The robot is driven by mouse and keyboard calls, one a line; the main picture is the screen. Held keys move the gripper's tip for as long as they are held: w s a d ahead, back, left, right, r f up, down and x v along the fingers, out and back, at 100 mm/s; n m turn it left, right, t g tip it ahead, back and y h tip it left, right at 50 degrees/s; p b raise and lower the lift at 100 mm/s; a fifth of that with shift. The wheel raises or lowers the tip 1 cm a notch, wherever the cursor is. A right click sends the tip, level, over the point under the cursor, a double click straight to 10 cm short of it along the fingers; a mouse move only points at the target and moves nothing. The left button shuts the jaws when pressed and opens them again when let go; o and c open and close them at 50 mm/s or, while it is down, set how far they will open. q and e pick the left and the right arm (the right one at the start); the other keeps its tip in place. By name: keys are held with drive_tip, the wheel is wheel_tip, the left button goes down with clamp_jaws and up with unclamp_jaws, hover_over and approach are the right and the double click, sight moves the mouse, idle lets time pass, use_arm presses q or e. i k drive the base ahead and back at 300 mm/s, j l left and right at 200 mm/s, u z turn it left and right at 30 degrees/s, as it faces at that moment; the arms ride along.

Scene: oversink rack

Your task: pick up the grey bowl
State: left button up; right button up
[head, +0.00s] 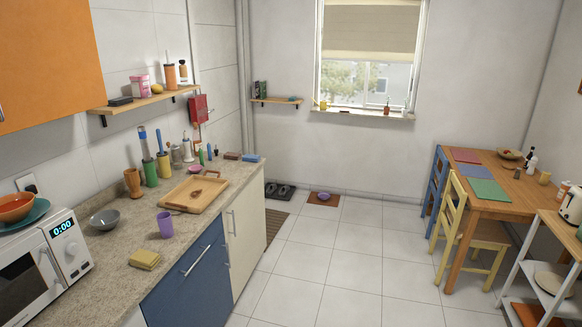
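The grey bowl (104,219) stands upright on the stone-look counter (118,252) at the left of the head view. It looks empty. It is just right of the white microwave (50,265), with a small gap between them. Neither of my grippers shows in the head view.
An orange bowl (15,207) on a teal plate tops the microwave. Utensil holders line the back wall. The tiled floor (340,262) is mostly clear.

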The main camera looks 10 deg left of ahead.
sight(104, 221)
drive_tip(key=i+l+u, duration=0.1)
drive_tip(key=i+u, duration=0.25)
drive_tip(key=i+l+u, duration=0.3)
drive_tip(key=i, duration=0.25)
drive_tip(key=i+l+u, duration=0.35)
drive_tip(key=i+j, duration=0.1)
